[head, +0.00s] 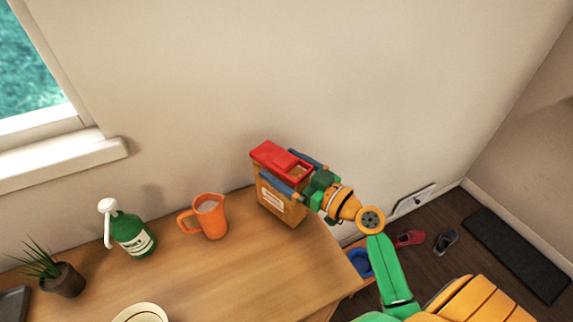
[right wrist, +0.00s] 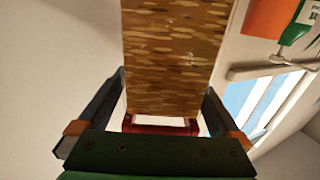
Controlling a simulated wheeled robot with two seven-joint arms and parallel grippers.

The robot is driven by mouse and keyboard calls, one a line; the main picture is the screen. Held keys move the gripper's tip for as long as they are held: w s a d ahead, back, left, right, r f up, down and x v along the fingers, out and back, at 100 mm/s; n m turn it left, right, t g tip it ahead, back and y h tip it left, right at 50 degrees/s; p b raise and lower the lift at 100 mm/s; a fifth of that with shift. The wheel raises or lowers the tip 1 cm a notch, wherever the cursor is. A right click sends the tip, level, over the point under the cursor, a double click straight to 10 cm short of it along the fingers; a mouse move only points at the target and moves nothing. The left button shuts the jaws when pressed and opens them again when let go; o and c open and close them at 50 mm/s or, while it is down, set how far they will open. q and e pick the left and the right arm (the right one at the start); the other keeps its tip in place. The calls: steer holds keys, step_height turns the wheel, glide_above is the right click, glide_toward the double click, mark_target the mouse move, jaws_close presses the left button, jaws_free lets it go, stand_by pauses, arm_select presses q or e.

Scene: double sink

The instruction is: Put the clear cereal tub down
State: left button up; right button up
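The clear cereal tub (head: 278,205) has a red lid (head: 281,158), brown flakes inside and a white label. It is upright at the back right of the wooden counter; I cannot tell whether its base touches the wood. My right gripper (head: 292,174) comes from the right, with its blue fingers on two opposite sides of the tub just below the lid. In the right wrist view the tub (right wrist: 175,60) fills the space between the fingers (right wrist: 162,95), flakes showing through its wall. My left gripper is out of view.
An orange jug (head: 209,217) stands left of the tub, then a green pump bottle (head: 131,235) and a potted plant (head: 62,279). A pale dish (head: 140,313) is at the front. Counter (head: 250,275) in front of the tub is clear. The wall is close behind.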

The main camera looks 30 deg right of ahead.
mark_target(305, 182)
steer(key=shift+s+d+f, duration=0.1)
steer(key=shift+s+f, duration=0.1)
steer(key=b+v, duration=0.5)
steer(key=v, duration=0.5)
steer(key=shift+d+f+b, duration=0.1)
steer(key=shift+b, duration=0.2)
steer(key=shift+s+d, duration=0.1)
steer(key=shift+s, duration=0.3)
steer(key=shift+s+r, duration=0.2)
steer(key=shift+r, duration=0.1)
